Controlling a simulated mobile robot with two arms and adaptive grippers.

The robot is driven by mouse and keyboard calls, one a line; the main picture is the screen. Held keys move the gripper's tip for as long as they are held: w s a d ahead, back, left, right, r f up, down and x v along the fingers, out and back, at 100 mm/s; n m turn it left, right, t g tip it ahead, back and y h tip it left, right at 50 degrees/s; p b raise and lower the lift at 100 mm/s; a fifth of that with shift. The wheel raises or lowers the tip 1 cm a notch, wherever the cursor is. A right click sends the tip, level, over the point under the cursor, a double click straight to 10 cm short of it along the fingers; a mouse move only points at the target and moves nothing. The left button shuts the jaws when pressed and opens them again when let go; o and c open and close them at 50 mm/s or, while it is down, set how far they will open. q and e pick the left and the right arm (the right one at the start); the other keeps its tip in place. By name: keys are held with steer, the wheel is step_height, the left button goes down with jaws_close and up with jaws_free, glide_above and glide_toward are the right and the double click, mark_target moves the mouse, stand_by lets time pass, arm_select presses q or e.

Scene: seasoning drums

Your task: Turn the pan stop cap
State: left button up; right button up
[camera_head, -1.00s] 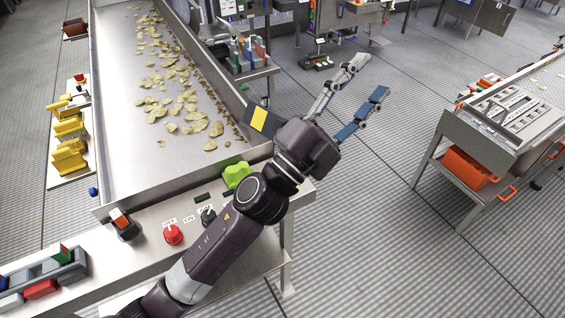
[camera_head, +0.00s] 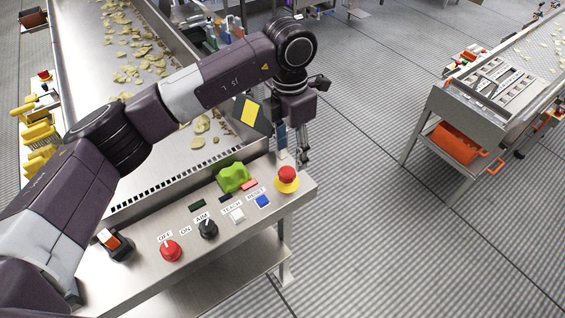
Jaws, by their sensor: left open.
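A red mushroom-shaped cap (camera_head: 287,174) on a yellow round base stands at the right end of the steel control panel (camera_head: 185,215). No lettering on the cap can be read. My left gripper (camera_head: 294,154) points down, open and empty, just behind and above the red cap in the picture. One blue-padded finger and one dark jointed finger show; they look apart from the cap. My right gripper is out of view.
The panel also carries a red OFF/ON knob (camera_head: 171,250), a black knob (camera_head: 208,229), a white button (camera_head: 237,215), a blue button (camera_head: 262,201) and a green lump (camera_head: 234,177). A chip-covered tray (camera_head: 165,150) lies behind.

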mark_target(287, 171)
arm_select(q)
steer(key=shift+w+a, duration=0.15)
steer(key=shift+a, duration=0.3)
steer(key=shift+f+y+p, duration=0.3)
steer(key=shift+f+p, duration=0.1)
step_height(287, 171, down, 5)
steer(key=shift+f+p, duration=0.1)
steer(key=shift+p, duration=1.1)
steer(key=shift+f, duration=0.7)
steer(key=shift+d, duration=0.1)
